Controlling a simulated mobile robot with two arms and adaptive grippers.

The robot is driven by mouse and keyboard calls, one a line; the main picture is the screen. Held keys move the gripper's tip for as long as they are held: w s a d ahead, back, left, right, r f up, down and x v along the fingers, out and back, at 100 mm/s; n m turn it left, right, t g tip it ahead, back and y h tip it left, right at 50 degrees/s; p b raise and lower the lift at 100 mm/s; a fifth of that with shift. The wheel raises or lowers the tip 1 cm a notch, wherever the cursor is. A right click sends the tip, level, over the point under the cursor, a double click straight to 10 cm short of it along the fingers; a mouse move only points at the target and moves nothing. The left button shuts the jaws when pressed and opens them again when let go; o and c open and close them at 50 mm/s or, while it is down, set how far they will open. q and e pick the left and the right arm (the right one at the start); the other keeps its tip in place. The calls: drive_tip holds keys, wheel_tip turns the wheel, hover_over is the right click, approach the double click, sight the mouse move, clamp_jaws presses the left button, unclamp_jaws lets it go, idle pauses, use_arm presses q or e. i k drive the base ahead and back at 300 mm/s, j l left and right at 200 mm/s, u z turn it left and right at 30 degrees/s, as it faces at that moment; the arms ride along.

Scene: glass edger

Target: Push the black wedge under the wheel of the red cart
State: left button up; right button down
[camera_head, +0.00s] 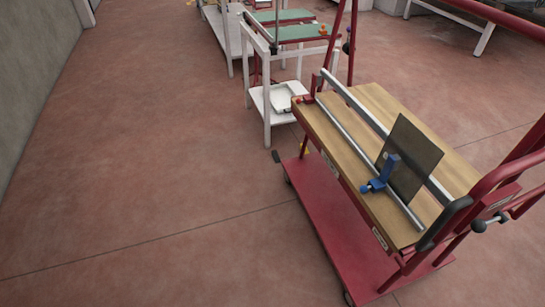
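The red cart (338,222) stands at the right, with a wooden top and a red lower deck. A dark wheel (288,179) shows under its far left corner, and another wheel (348,298) under the near end. A small dark piece, which looks like the black wedge (276,156), lies on the floor just beyond the far left wheel. It appears apart from the wheel, though the exact gap is hard to tell. Neither of my grippers is in view.
A dark glass sheet (420,157) stands in a blue clamp (374,187) on the cart's top. White tables (268,104) stand beyond the cart. A grey wall (38,65) runs along the left. The reddish floor (150,170) between wall and cart is clear.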

sight(274, 153)
drive_tip(key=i+j+z, duration=0.1)
drive_tip(key=z, duration=0.75)
drive_tip(key=i+j+z, duration=0.3)
drive_tip(key=j+z, duration=0.15)
drive_tip(key=i+j+z, duration=0.2)
drive_tip(key=j, duration=0.2)
drive_tip(key=j+z, duration=0.25)
